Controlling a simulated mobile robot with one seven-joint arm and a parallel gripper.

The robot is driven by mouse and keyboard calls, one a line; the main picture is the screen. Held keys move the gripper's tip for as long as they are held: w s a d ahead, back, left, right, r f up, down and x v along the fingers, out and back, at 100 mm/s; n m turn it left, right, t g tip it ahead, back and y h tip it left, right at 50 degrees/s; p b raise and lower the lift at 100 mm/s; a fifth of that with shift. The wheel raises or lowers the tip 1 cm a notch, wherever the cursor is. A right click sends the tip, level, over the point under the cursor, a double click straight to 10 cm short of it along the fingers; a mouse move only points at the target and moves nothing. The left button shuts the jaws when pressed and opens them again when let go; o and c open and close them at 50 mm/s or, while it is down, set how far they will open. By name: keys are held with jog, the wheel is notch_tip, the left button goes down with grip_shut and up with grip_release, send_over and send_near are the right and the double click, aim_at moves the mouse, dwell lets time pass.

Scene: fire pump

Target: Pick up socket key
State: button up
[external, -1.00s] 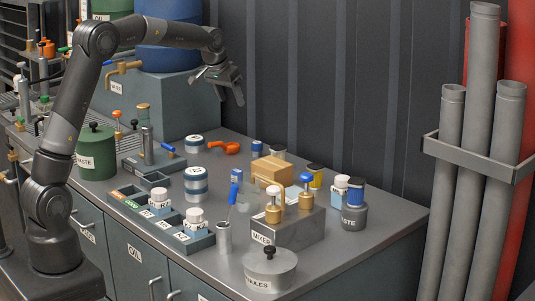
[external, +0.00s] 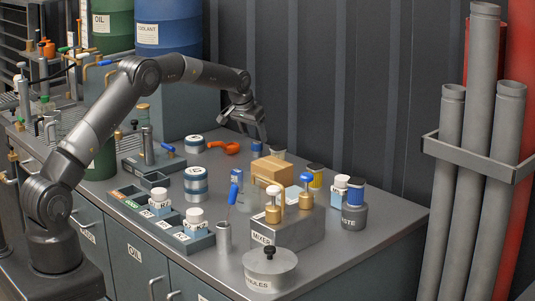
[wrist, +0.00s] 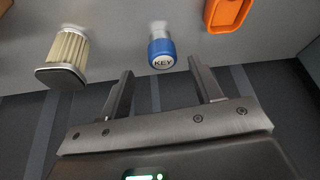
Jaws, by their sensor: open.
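The socket key (wrist: 162,52) has a round blue end marked KEY and a pale metal shaft. In the wrist view it stands just beyond the fingertips, roughly centred between them. My gripper (wrist: 161,76) is open and empty, with one finger on each side of the key's line. In the external view my gripper (external: 254,138) points down over the back of the bench, near the dark wall. There the key is mostly hidden behind the fingers. No contact between fingers and key shows.
A pleated filter (wrist: 67,58) stands left of the key in the wrist view. An orange tool (external: 224,147) lies on its other side. A cardboard box (external: 271,171) and the mixer block (external: 285,226) stand nearer the front. The ribbed wall (external: 330,90) is close behind.

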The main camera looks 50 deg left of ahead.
aim_at(255, 143)
jog(key=x, duration=0.6)
jog(key=shift+s+a, duration=0.2)
jog(key=c, duration=1.1)
